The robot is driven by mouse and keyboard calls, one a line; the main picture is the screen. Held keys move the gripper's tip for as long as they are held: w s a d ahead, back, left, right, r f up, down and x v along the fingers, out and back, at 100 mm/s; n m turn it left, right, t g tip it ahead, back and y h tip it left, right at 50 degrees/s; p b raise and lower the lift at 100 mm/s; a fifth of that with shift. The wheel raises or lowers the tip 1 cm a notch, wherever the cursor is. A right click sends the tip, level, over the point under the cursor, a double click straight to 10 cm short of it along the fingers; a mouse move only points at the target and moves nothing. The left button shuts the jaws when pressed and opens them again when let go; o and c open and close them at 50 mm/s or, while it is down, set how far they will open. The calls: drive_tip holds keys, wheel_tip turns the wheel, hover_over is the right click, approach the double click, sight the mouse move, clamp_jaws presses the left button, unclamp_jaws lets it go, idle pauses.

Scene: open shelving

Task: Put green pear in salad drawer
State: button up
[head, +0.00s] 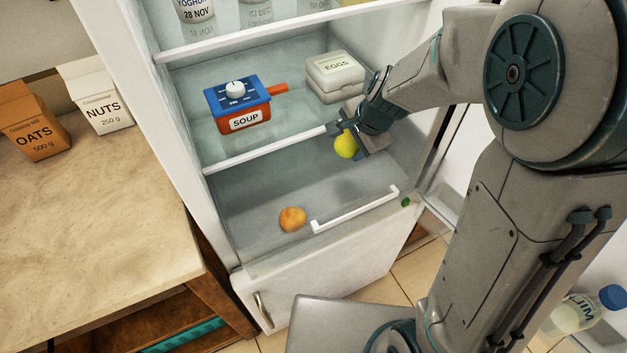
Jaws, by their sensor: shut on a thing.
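The yellow-green pear (346,146) is in my gripper (357,138), which is shut on it inside the open fridge. It hangs just below the level of the middle shelf's front edge, above the bottom compartment. The salad drawer appears to be this bottom compartment, with a white handle bar (355,210) along its front right. How far it is pulled out is hard to tell. An orange-yellow fruit (292,219) lies at the compartment's front left. My gripper hides part of the pear.
The middle shelf's front edge (265,153) runs close to my gripper. On that shelf are a blue-lidded soup pot (238,107) and an egg box (335,76). A small green thing (406,202) shows near the handle's right end. A milk bottle (585,312) is at lower right.

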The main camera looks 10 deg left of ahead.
sight(350, 155)
wheel_tip(350, 155, down, 5)
drive_tip(key=b, duration=0.3)
drive_tip(key=shift+w, duration=0.15)
wheel_tip(350, 155, down, 10)
drive_tip(key=b, duration=0.5)
drive_tip(key=o, duration=1.1)
drive_tip(key=shift+f, duration=0.1)
drive_tip(key=p+v, duration=0.4)
drive_tip(key=v, duration=0.8)
drive_tip(key=shift+d+p, duration=0.1)
drive_tip(key=shift+p, duration=0.3)
